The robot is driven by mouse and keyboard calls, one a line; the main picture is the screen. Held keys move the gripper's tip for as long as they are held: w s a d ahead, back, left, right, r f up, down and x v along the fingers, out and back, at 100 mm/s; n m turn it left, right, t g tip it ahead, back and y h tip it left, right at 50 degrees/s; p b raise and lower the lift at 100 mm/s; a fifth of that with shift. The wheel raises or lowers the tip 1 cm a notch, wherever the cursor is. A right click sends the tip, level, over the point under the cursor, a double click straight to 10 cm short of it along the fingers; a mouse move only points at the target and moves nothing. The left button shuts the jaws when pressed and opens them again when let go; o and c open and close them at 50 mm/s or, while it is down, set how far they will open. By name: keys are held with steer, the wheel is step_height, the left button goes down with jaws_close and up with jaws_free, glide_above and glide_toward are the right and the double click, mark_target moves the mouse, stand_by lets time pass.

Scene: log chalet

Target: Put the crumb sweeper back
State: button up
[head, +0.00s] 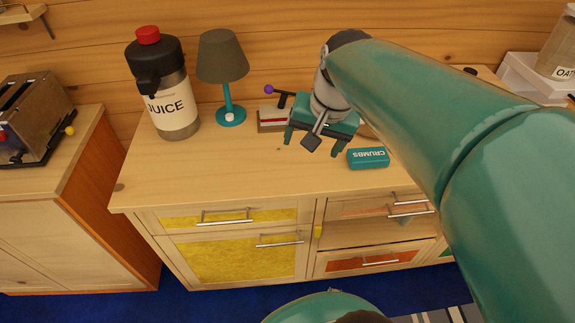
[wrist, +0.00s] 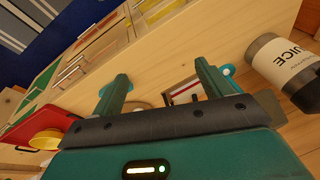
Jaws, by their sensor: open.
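In the wrist view, my gripper (wrist: 162,72) also shows open over the pale wood. A bit of teal beside the left finger there is mostly hidden, and I cannot tell whether it is the sweeper.
A juice jug (head: 172,95) and a teal lamp (head: 228,75) stand at the cabinet's back left. A small box with a red stripe (head: 272,118) sits behind my gripper. A yellow bowl (wrist: 47,138) is at the wrist view's left. The front left of the cabinet top is clear.

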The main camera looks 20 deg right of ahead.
steer(key=s+a+f+n+t, duration=0.1)
steer(key=s+a+n+t, duration=0.1)
steer(key=s+a+n, duration=0.4)
steer(key=shift+s+a+f+n+h, duration=0.15)
steer(key=shift+s+a+n+h, duration=0.25)
steer(key=shift+s, duration=0.3)
steer(key=shift+c, duration=0.5)
